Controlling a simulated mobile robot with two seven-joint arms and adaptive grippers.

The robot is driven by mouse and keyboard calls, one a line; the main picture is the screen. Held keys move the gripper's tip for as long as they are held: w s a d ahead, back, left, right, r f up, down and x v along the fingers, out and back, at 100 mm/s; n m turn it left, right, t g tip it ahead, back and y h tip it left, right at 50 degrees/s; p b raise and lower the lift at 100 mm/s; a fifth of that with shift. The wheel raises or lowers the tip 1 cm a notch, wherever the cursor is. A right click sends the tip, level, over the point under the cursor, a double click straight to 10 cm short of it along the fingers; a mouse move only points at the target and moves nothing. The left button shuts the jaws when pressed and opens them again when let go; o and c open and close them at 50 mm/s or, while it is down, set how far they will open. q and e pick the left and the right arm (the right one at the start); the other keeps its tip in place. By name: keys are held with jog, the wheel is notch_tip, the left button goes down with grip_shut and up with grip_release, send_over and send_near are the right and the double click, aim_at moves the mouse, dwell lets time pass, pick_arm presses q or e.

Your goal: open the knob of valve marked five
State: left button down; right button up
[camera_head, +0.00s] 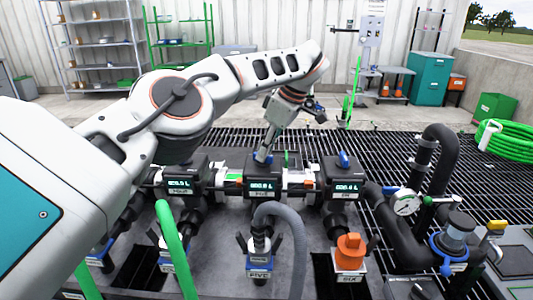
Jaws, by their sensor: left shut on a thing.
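The valve marked five (262,187) is the middle black unit of the row, with a lit green display and a label under it. Its blue knob (262,158) is on top and partly covered by my gripper. My left gripper (266,151) reaches down from above and behind the unit, with its fingertips at this knob, shut on it. The exact finger contact is too small to see clearly. My right gripper is not in view.
A similar unit with a blue knob (344,159) stands to the right, another to the left (180,185). A grey hose (298,235) curves in front of valve five. An orange cap (350,250) sits front right. Black pipes and a gauge (406,203) stand further right.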

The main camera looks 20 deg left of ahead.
pick_arm(q)
jog(key=shift+f, duration=0.1)
jog(key=c, duration=2.1)
grip_release()
